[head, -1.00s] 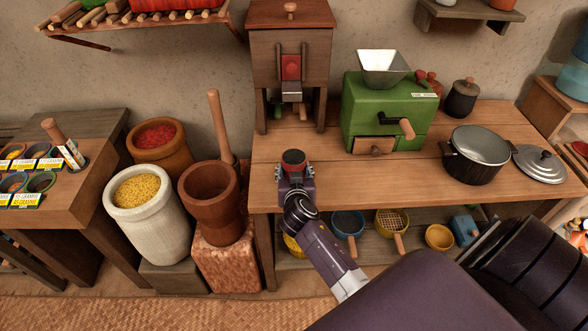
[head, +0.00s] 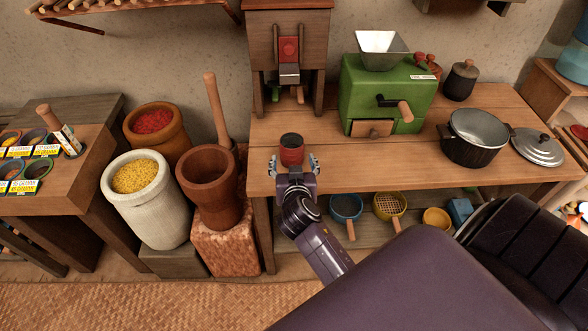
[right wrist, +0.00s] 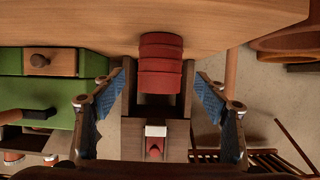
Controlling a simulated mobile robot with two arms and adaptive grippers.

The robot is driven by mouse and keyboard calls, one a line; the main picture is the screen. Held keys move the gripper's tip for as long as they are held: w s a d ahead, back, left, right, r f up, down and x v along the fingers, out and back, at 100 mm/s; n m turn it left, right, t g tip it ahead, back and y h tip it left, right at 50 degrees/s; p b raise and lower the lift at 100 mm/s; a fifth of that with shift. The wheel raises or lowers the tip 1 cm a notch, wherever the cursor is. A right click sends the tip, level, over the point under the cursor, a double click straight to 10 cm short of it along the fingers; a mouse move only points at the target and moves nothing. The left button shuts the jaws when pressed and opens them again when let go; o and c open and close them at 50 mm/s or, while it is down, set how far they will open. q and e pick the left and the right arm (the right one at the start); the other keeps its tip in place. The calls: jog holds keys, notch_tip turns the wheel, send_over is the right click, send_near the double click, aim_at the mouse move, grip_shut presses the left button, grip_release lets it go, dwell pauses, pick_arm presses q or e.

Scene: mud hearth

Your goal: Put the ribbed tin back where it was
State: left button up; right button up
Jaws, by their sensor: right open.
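The ribbed tin (head: 291,151) is red with a dark top. It stands upright on the wooden bench (head: 365,165), near its front edge and in front of the wooden cabinet-like mill. My right gripper (head: 294,164) is open at the near side of the tin, its fingers spread to either side and apart from it. In the right wrist view, which is upside down, the tin (right wrist: 160,62) shows its red ribs between the two open blue-padded fingers (right wrist: 160,85), with gaps on both sides. My left gripper is not in view.
The wooden mill (head: 289,50) stands behind the tin. To the right are a green grinder (head: 385,90), a black pot (head: 472,150) and its lid (head: 538,148). A brown mortar (head: 212,195) stands left of the bench. The bench between tin and pot is clear.

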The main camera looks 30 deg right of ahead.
jog(key=v, duration=0.5)
jog(key=shift+s+a+r, duration=0.1)
jog(key=shift+s, duration=0.05)
